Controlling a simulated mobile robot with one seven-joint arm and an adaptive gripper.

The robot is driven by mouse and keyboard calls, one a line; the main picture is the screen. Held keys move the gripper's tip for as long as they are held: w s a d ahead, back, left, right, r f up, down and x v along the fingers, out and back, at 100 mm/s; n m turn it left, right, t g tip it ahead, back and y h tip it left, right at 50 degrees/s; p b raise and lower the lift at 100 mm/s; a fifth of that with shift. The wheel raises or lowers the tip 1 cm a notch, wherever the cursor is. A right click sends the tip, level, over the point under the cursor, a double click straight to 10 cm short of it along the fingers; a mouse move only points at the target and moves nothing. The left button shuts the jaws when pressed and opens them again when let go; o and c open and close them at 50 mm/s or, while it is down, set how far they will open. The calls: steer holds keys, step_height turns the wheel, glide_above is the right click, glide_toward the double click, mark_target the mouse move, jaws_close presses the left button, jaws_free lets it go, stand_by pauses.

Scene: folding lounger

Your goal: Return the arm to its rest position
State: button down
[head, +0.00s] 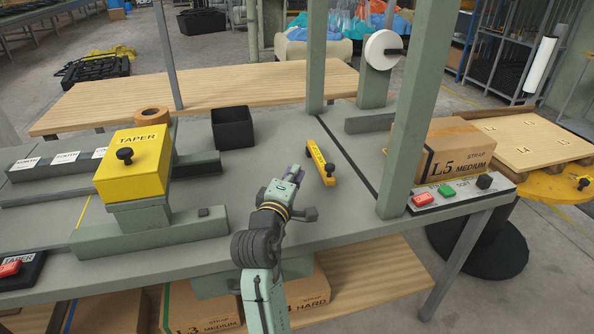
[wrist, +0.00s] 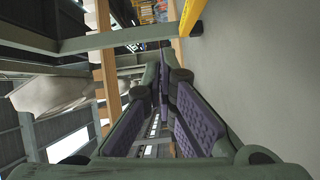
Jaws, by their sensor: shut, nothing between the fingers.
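My arm reaches up from the bottom middle of the head view over the grey table. My gripper (head: 295,172) is at its end, above the tabletop and left of the yellow bar with a black knob. In the wrist view my gripper (wrist: 164,68) shows its two dark padded fingers meeting at the tips, with nothing between them. I cannot tell the exact height of the gripper above the table.
A yellow TAPER block (head: 133,165) stands at left. A black open bin (head: 233,127) and a yellow bar (head: 320,160) are on the grey table (head: 225,175). Green posts (head: 412,110) rise at right, near a STRAP box (head: 455,152) and a button panel (head: 455,194).

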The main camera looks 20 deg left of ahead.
steer(key=s, duration=0.2)
steer(key=s+d, duration=0.1)
steer(key=s, duration=0.1)
steer(key=s+b, duration=0.1)
steer(key=s, duration=0.1)
steer(key=shift+s+d, duration=0.25)
steer(key=shift+s, duration=0.05)
